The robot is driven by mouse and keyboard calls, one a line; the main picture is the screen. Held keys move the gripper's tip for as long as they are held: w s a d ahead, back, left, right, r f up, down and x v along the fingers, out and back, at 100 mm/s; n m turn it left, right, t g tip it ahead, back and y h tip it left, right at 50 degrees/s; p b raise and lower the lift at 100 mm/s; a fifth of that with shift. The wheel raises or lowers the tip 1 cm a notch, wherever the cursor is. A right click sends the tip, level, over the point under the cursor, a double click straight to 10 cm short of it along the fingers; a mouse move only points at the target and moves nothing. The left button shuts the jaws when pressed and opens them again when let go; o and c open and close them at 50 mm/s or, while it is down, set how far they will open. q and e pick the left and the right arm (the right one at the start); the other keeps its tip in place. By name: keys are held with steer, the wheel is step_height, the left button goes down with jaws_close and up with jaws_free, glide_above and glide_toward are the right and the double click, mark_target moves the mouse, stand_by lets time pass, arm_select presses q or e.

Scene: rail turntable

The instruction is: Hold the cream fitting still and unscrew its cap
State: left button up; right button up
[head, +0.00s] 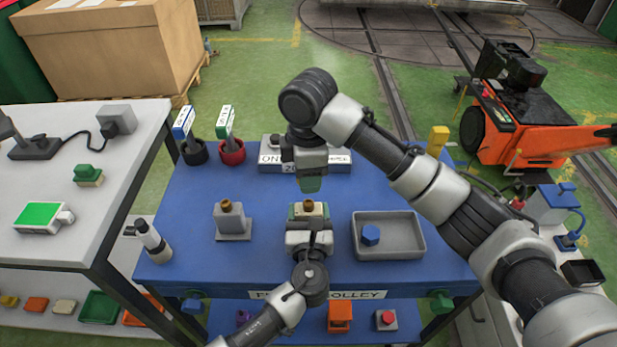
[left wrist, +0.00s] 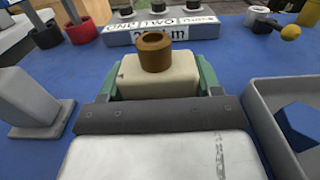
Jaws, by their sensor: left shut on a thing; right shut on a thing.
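The cream fitting (head: 308,215) stands at the middle of the blue trolley top, with a bare brown neck on top. My left gripper (head: 309,222) is shut on its sides. The left wrist view shows the cream block (left wrist: 158,80) between the green fingers and the open hole of the brown neck (left wrist: 155,52). My right gripper (head: 312,184) points down above the neck, with a gap between them. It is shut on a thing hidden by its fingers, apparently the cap. A blue hexagonal cap (head: 370,235) lies in the grey tray (head: 415,246).
A grey fitting (head: 231,218) with a brown neck stands to the left. A labelled block (head: 268,157) with posts is behind, beside black and red cups (head: 231,153). A white bench (head: 70,235) stands farther left.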

arm_select(q)
steer(key=o, duration=1.3)
steer(key=shift+o, duration=0.2)
steer(key=shift+s, duration=0.1)
steer(key=s, duration=1.1)
steer(key=shift+s+d, duration=0.15)
steer(key=shift+s, duration=0.25)
